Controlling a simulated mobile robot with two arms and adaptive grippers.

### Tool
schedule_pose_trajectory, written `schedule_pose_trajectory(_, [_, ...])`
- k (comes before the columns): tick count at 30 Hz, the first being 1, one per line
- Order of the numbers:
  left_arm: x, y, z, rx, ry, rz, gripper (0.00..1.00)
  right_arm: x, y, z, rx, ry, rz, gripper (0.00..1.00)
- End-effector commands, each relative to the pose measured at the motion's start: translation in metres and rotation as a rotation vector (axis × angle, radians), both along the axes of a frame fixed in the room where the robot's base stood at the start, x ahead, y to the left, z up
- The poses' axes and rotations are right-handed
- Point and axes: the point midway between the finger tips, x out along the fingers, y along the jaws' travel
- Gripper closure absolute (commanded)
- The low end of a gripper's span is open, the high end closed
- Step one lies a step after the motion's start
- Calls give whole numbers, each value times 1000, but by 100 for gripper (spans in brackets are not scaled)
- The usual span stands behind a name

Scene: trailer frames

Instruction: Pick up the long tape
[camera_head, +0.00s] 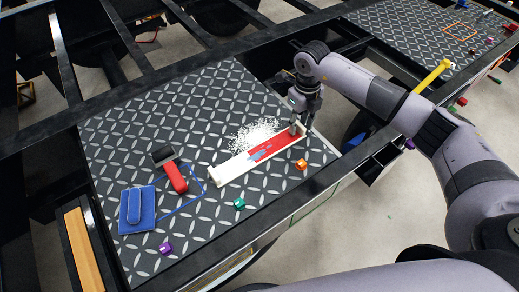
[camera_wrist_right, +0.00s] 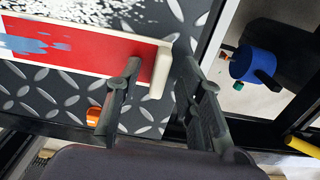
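The long tape appears to be the long red and white strip (camera_head: 262,155) with a blue smear, lying on the dark diamond-plate panel (camera_head: 120,150). Its pale raised end shows in the right wrist view, where the red strip (camera_wrist_right: 100,50) runs off to the left. My right gripper (camera_head: 299,121) is at the strip's right end in the head view. In the right wrist view the right gripper (camera_wrist_right: 160,100) has its fingers apart, with the strip's end between them in the picture. I cannot tell whether they touch it. My left gripper is not in view.
White flecks (camera_head: 254,134) lie behind the strip. A red-handled scraper (camera_head: 174,176), a blue block (camera_head: 136,208), and orange (camera_head: 301,164), green (camera_head: 239,203) and purple (camera_head: 165,248) pieces lie on the panel. Black frame beams border it. A blue cylinder (camera_wrist_right: 257,65) is beyond the edge.

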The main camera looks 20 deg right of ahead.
Motion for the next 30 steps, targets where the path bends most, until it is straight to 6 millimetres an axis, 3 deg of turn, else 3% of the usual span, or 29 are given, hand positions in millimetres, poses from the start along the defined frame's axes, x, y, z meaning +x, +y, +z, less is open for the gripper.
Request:
schedule_pose_trajectory(4, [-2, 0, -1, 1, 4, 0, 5, 0, 0, 0, 0, 0, 0, 66])
schedule_pose_trajectory(19, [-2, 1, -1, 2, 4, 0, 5, 0, 0, 0, 0, 0, 0, 100])
schedule_pose_trajectory(30, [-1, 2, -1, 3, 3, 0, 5, 0, 0, 0, 0, -1, 0, 100])
